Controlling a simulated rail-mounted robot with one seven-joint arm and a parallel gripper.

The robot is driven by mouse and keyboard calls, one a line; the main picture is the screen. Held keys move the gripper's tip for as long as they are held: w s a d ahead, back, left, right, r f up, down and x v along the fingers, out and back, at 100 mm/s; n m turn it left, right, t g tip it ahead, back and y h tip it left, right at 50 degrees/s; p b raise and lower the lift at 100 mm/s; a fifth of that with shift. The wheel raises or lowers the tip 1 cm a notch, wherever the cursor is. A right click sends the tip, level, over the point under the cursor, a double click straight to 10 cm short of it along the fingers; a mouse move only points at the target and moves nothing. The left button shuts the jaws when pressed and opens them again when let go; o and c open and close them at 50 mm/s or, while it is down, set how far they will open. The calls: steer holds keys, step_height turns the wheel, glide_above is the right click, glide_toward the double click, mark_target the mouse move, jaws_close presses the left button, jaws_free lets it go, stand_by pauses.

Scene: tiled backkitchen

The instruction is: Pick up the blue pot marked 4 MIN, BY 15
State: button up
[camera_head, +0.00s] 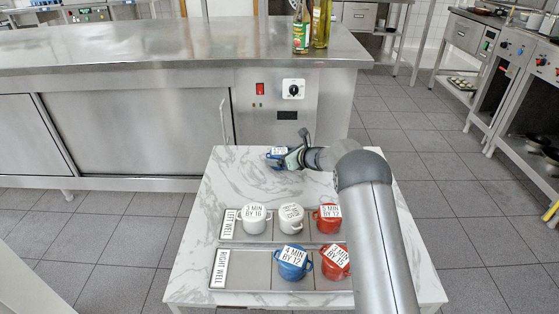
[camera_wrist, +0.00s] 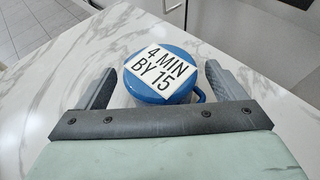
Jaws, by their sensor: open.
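The blue pot marked 4 MIN, BY 15 (camera_wrist: 160,76) stands on the marble table, its label on top readable in the wrist view. It is small in the head view (camera_head: 275,153), near the table's back edge and partly hidden by my gripper (camera_head: 287,157). In the wrist view my gripper (camera_wrist: 160,68) is open, with one finger on each side of the pot. A gap shows at the left finger; the pot's handle is close to the right finger. I cannot tell whether they touch. The pot's near lower side is hidden behind the gripper body.
A tray marked LEFT WELL (camera_head: 229,223) holds two white pots (camera_head: 257,224) and a red pot (camera_head: 320,224). A tray marked RIGHT WELL (camera_head: 219,268) holds another blue pot (camera_head: 293,270) marked 4 MIN BY 12 and a red pot (camera_head: 330,270). A steel counter (camera_head: 150,55) stands behind the table.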

steer(key=shift+w+a+f, duration=0.25)
steer(key=shift+w+a, duration=0.1)
steer(key=shift+a, duration=0.1)
steer(key=c, duration=1.3)
steer(key=shift+o, duration=0.2)
steer(key=shift+r, duration=0.1)
